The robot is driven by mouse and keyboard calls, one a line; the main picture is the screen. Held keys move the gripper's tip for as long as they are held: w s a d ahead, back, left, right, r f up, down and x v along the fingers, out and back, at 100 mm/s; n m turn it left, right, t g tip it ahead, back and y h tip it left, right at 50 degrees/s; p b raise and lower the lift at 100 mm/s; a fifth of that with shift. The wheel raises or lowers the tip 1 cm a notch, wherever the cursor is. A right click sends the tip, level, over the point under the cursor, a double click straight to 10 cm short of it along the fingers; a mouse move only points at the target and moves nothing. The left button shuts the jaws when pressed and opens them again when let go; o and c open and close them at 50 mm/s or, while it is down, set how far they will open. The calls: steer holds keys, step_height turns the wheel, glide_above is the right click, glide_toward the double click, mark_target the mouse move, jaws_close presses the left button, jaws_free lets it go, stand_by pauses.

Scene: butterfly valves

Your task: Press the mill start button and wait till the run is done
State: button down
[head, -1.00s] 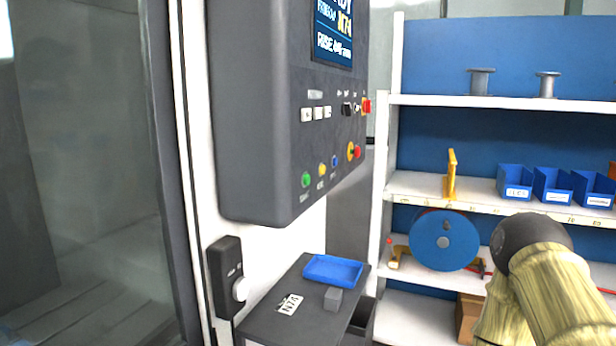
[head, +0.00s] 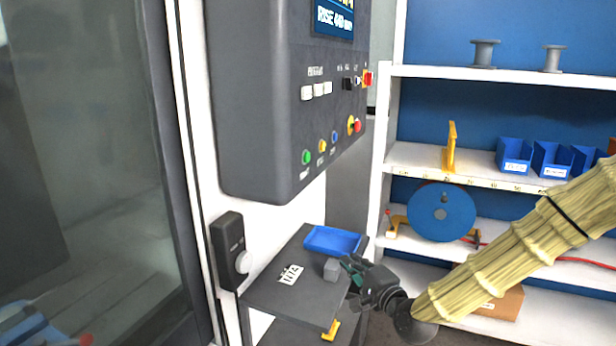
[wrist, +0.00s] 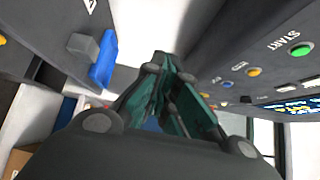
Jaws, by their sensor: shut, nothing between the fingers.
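The mill's dark grey control panel (head: 270,110) hangs on the white machine front in the head view. The green start button (head: 306,157) is at the left of its bottom row. In the wrist view the green button (wrist: 301,50) sits beside the word START at the upper right. A screen (head: 333,17) at the panel's top is partly cut off and reads "RISE" with a number. My gripper (head: 352,268) is shut and empty, low over the right edge of the small grey shelf, below the panel and apart from the button. Its green fingers also show in the wrist view (wrist: 165,75).
A blue tray (head: 333,241), a grey block (head: 332,270) and a labelled plate (head: 289,275) are on the small shelf (head: 270,300). A shelving rack (head: 440,72) with blue bins (head: 514,156) stands right. The machine's glass door (head: 90,150) is at left.

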mark_target(307, 158)
steer(key=w+r+m+t+y, duration=0.1)
steer(key=r+t, duration=0.1)
steer(key=r, duration=1)
steer(key=w+d+r+m+t+y+p, duration=0.1)
steer(key=w+r+m+t+y, duration=0.1)
steer(key=r, duration=1)
steer(key=shift+w+r+t, duration=0.15)
steer(key=shift+r+t, duration=0.05)
steer(key=shift+t, duration=0.1)
steer(key=w+a, duration=0.2)
steer(key=a, duration=0.6)
steer(key=shift+w, duration=0.35)
steer(key=shift+a+f, duration=0.1)
steer(key=shift+a, duration=0.15)
steer(key=shift+w+a, duration=0.1)
steer(key=shift+a, duration=0.15)
